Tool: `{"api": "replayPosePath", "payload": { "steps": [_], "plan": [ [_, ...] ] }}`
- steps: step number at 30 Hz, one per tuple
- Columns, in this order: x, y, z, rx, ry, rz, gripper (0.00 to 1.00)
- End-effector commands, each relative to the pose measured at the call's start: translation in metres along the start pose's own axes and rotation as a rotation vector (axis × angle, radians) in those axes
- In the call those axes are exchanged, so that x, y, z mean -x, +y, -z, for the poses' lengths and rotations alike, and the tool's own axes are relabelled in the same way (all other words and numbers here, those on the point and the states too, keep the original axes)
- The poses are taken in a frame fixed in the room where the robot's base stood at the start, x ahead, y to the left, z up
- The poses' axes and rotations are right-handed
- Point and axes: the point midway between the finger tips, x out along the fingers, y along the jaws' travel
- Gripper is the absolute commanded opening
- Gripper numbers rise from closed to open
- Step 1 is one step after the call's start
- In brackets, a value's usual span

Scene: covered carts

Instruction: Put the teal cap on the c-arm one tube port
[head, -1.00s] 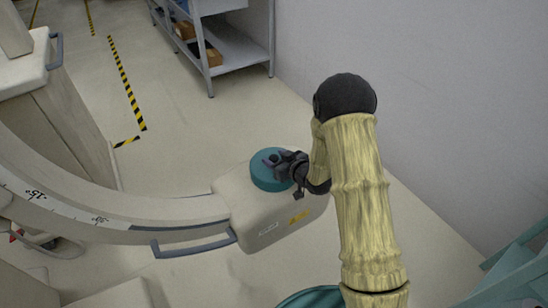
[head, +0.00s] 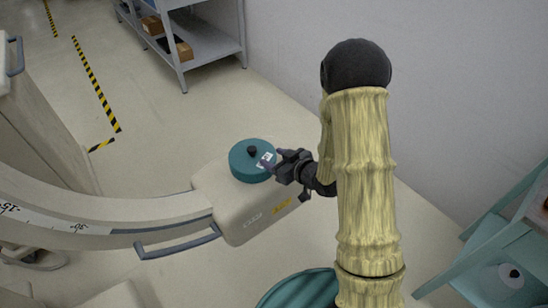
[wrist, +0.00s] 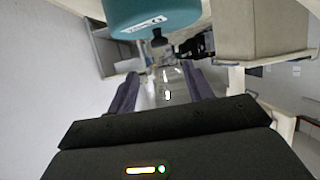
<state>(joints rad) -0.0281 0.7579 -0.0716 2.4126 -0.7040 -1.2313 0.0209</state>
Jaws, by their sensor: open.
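The teal cap (head: 246,171) is a round disc with a black knob (head: 252,151) on top and a small white label. It sits on the top face of the beige tube housing (head: 238,214) at the end of the c-arm (head: 120,223). The port under it is hidden. My gripper (head: 276,163) is just right of the knob, at the cap's right edge, and looks clear of the knob. In the wrist view the cap (wrist: 150,14) is at the top, with the knob (wrist: 159,40) beyond the spread, empty fingers (wrist: 160,90).
A grey shelf (head: 205,42) with boxes stands at the back against the wall. A teal cart (head: 500,250) is at the right, and a teal round object (head: 300,290) is at the bottom. A blue-grey handle (head: 178,244) runs along the c-arm. Open floor lies behind the housing.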

Motion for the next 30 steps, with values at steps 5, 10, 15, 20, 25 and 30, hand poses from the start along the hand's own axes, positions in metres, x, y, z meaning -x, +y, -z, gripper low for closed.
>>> {"api": "replayPosePath", "payload": {
  "steps": [5,10,15,20,25,30],
  "plan": [
    [0.000,0.000,0.000,0.000,0.000,0.000,0.51],
    [0.002,0.003,0.001,0.003,-0.020,-0.017,0.51],
    [0.017,0.020,0.005,0.002,-0.134,-0.110,0.51],
    [0.050,0.038,0.006,-0.041,-0.308,-0.241,0.51],
    [0.096,0.043,0.004,-0.135,-0.488,-0.357,0.51],
    [0.148,0.029,0.001,-0.269,-0.657,-0.435,0.51]
  ]
}}
